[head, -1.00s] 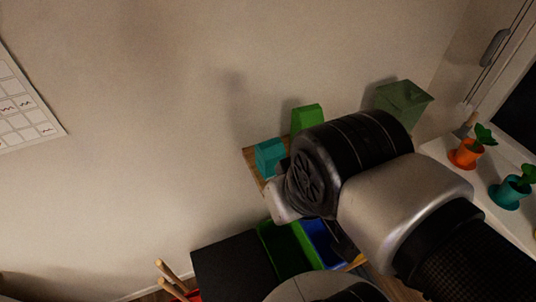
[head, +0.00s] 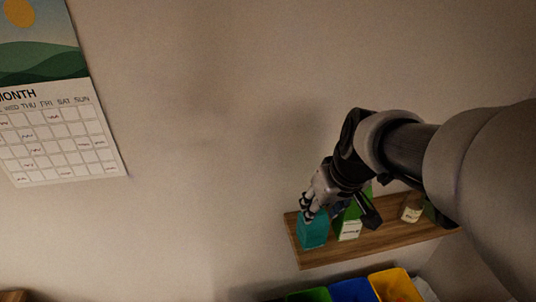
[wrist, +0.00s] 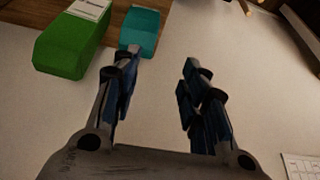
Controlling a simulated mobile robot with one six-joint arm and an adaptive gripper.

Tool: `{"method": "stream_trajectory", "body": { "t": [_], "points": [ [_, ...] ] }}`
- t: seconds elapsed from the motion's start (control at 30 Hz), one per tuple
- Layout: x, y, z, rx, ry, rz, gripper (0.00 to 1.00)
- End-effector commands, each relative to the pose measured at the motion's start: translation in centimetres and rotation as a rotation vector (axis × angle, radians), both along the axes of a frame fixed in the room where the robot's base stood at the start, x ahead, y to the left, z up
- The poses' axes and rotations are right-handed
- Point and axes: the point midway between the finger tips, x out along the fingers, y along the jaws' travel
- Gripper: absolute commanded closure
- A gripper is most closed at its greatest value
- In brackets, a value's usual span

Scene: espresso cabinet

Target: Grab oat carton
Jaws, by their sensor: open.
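I cannot tell which carton is the oat one, because no label is readable. A teal carton (head: 313,234) stands at the left end of a wooden shelf (head: 385,240), and it also shows in the wrist view (wrist: 140,28). A green carton (head: 349,224) with a white label stands to its right; in the wrist view it is the bigger block at upper left (wrist: 72,48). My gripper (head: 310,206) is at the top of the teal carton in the head view. In the wrist view my gripper (wrist: 161,62) is open and empty, its left fingertip overlapping the teal carton's lower edge.
A small pale-labelled jar (head: 411,209) stands further right on the shelf, with a dark green item partly hidden by my arm. Green, blue and yellow bins (head: 395,286) sit below. A calendar (head: 60,135) hangs on the left wall. The wall between is bare.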

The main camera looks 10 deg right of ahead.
Motion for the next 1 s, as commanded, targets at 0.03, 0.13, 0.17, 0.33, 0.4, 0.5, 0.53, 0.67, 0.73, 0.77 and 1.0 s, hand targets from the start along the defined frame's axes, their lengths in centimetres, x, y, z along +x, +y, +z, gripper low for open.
{"method": "stream_trajectory", "body": {
  "t": [0.03, 0.13, 0.17, 0.33, 0.4, 0.5, 0.53, 0.67, 0.73, 0.77, 1.0],
  "points": [
    [1.4, -1.2, -0.8, 0.001, 0.007, -0.003, 0.54],
    [3.4, -2.8, -1.8, -0.001, 0.005, 0.001, 0.47],
    [3.8, -3.2, -2.1, -0.002, 0.004, 0.002, 0.45],
    [5.1, -4.2, -3.2, -0.004, 0.001, 0.006, 0.34],
    [5.4, -4.2, -4.1, -0.004, 0.002, 0.007, 0.29],
    [6.1, -4.1, -6.1, -0.003, 0.004, 0.007, 0.23],
    [6.4, -4.1, -6.7, -0.003, 0.004, 0.007, 0.21],
    [7.5, -4.0, -9.4, -0.003, 0.004, 0.007, 0.18],
    [8.0, -3.9, -10.8, -0.003, 0.004, 0.007, 0.18],
    [8.3, -3.9, -11.3, -0.004, 0.003, 0.007, 0.18],
    [9.5, -3.9, -13.9, -0.005, 0.000, 0.006, 0.18]
  ]
}}
